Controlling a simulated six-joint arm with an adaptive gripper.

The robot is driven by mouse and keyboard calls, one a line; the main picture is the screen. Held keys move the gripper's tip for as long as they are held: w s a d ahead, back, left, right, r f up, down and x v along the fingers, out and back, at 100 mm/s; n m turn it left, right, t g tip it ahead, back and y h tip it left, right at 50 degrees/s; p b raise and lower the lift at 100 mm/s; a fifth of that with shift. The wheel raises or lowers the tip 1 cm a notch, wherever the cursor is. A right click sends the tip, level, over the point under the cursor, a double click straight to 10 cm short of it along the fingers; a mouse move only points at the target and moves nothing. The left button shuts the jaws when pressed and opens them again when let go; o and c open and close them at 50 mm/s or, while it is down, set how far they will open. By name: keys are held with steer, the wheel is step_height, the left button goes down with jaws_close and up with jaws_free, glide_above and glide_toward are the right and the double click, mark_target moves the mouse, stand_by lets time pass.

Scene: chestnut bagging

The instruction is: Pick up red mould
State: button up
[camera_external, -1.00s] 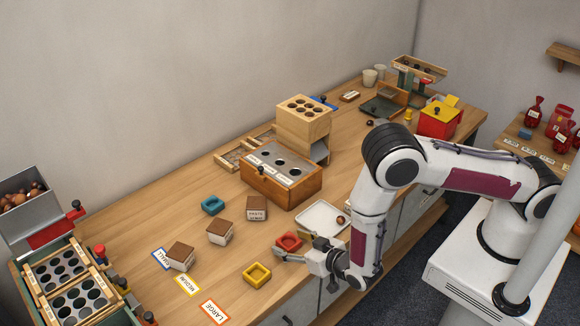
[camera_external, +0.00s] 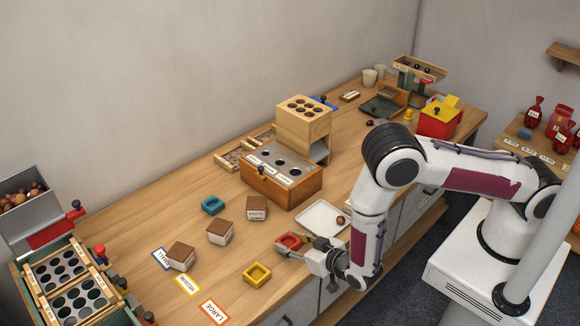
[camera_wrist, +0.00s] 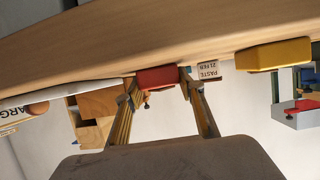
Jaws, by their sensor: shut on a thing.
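The red mould (camera_external: 289,241) is a small square ring on the table, left of the white tray. My gripper (camera_external: 297,250) is low beside it at the table's front part, with its fingers at the mould. In the wrist view the red mould (camera_wrist: 158,77) sits between the two fingertips of my gripper (camera_wrist: 160,85), which are shut on it. Whether it is off the table is hard to tell. The yellow mould (camera_external: 257,274) lies nearer the front edge and also shows in the wrist view (camera_wrist: 273,54). The teal mould (camera_external: 213,205) lies farther back.
A white tray (camera_external: 313,213) with a chestnut stands right of the mould. Several brown-topped blocks, one being the labelled box (camera_external: 257,208), lie to the left and behind. A wooden box with holes (camera_external: 281,184) stands behind. Size cards (camera_external: 214,311) lie at front left.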

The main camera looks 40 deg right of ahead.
mark_target(292, 243)
steer(key=shift+r, duration=0.1)
steer(key=shift+r, duration=4.95)
